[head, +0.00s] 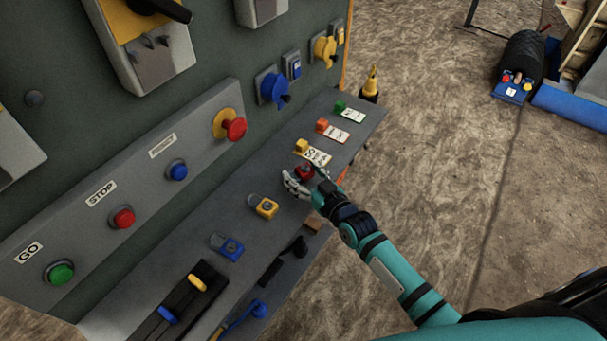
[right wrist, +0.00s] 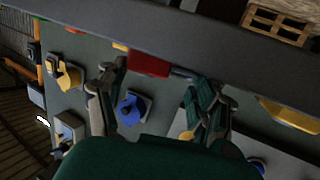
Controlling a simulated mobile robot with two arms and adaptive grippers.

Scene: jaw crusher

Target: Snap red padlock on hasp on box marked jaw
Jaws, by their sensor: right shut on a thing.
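A red padlock (head: 305,172) is at the fingers of my right gripper (head: 303,181), just above the grey shelf in the head view. In the right wrist view, the red body (right wrist: 149,63) shows between the fingertips of the right gripper (right wrist: 158,78), which is shut on it. A grey shackle (right wrist: 183,74) seems to stick out at its side. Part of the padlock is hidden by the fingers in the head view. I cannot read a jaw marking on any box, and I cannot make out the hasp. My left gripper is in neither view.
A yellow padlock (head: 264,207) and a blue padlock (head: 230,248) lie on the shelf (head: 222,205). Several tagged pieces, one green (head: 340,106), lie further back. The panel carries a red knob (head: 235,128), a blue rotary switch (head: 273,88) and a yellow one (head: 325,48).

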